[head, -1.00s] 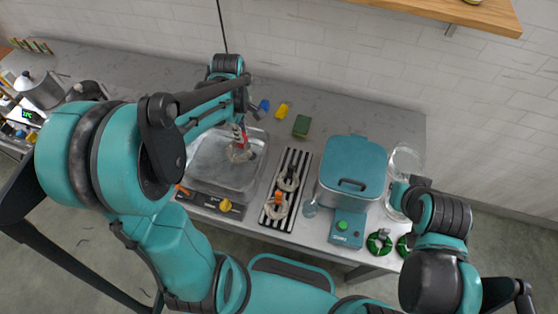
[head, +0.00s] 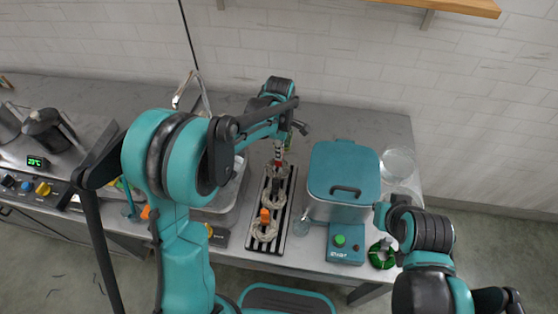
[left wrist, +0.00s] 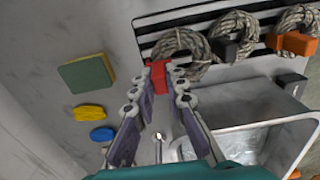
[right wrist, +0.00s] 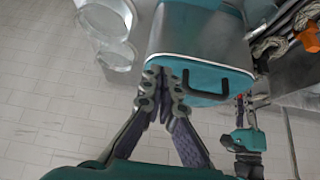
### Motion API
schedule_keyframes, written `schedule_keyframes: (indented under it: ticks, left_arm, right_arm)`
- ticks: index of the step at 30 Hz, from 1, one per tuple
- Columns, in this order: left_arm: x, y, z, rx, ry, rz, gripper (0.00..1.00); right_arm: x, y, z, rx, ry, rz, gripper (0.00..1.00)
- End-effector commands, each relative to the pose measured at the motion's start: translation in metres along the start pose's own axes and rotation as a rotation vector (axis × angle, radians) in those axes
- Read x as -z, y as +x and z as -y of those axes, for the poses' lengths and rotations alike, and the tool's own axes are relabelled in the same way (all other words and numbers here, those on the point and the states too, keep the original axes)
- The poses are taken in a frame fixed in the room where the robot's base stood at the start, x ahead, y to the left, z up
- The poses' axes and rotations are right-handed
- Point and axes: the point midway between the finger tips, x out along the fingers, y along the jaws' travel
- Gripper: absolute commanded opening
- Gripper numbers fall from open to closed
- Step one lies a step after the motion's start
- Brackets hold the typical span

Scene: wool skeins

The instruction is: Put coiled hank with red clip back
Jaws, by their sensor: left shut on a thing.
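My left gripper (head: 279,150) is shut on the red clip (left wrist: 158,76) of a coiled grey hank (left wrist: 178,50). It holds this hank at the far end of the black-and-white striped rack (head: 291,207); I cannot tell whether the coil touches the rack. Beside it on the rack lie a hank with a dark clip (left wrist: 234,49) and a hank with an orange clip (left wrist: 296,43). The orange-clip hank also shows at the near end in the head view (head: 264,231). My right gripper (right wrist: 165,73) looks shut and empty, near the teal-lidded box.
The teal-lidded box (head: 343,176) stands right of the rack, with a control unit (head: 346,243) in front. A metal basin (left wrist: 245,125) is left of the rack. A green sponge (left wrist: 86,73), yellow piece (left wrist: 88,112) and blue piece (left wrist: 102,134) lie behind.

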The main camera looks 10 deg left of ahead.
Motion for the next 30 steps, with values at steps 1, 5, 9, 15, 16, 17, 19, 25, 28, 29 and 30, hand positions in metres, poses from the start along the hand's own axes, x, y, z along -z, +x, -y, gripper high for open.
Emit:
schedule_keyframes:
  ticks: [1, 5, 9, 15, 16, 17, 19, 25, 28, 29, 30]
  left_arm:
    - [0.000, 0.006, 0.000, 0.000, 0.000, 0.000, 0.00]
    - [0.000, 0.026, 0.000, 0.000, 0.000, 0.000, 0.00]
    - [0.000, 0.036, 0.000, 0.000, 0.000, 0.000, 0.00]
    - [0.000, 0.035, 0.000, 0.000, 0.000, 0.000, 0.00]
    - [0.000, 0.036, 0.000, 0.000, 0.000, 0.000, 0.00]
    - [0.000, 0.037, 0.000, 0.000, 0.000, 0.000, 0.00]
    - [0.000, 0.039, 0.000, 0.000, 0.000, 0.000, 0.15]
    - [0.000, 0.037, 0.000, 0.000, 0.000, 0.000, 0.34]
    - [0.000, 0.037, 0.000, 0.000, 0.000, 0.000, 0.34]
    - [0.000, 0.037, 0.000, 0.000, 0.000, 0.000, 0.34]
    - [0.000, 0.037, 0.000, 0.000, 0.000, 0.000, 0.34]
  right_arm:
    - [-0.002, 0.002, 0.000, 0.000, 0.000, 0.000, 0.00]
    - [-0.006, 0.008, 0.000, 0.000, 0.000, 0.000, 0.00]
    - [-0.007, 0.011, 0.000, 0.000, 0.000, 0.000, 0.00]
    - [-0.007, 0.010, 0.000, 0.000, 0.000, 0.000, 0.00]
    - [-0.007, 0.010, 0.000, 0.000, 0.000, 0.000, 0.00]
    - [-0.008, 0.011, 0.000, 0.000, 0.000, 0.000, 0.00]
    - [-0.009, 0.012, 0.000, 0.000, 0.000, 0.000, 0.00]
    - [-0.008, 0.011, 0.000, 0.000, 0.000, 0.000, 0.00]
    - [-0.008, 0.011, 0.000, 0.000, 0.000, 0.000, 0.00]
    - [-0.008, 0.011, 0.000, 0.000, 0.000, 0.000, 0.00]
    - [-0.008, 0.011, 0.000, 0.000, 0.000, 0.000, 0.00]
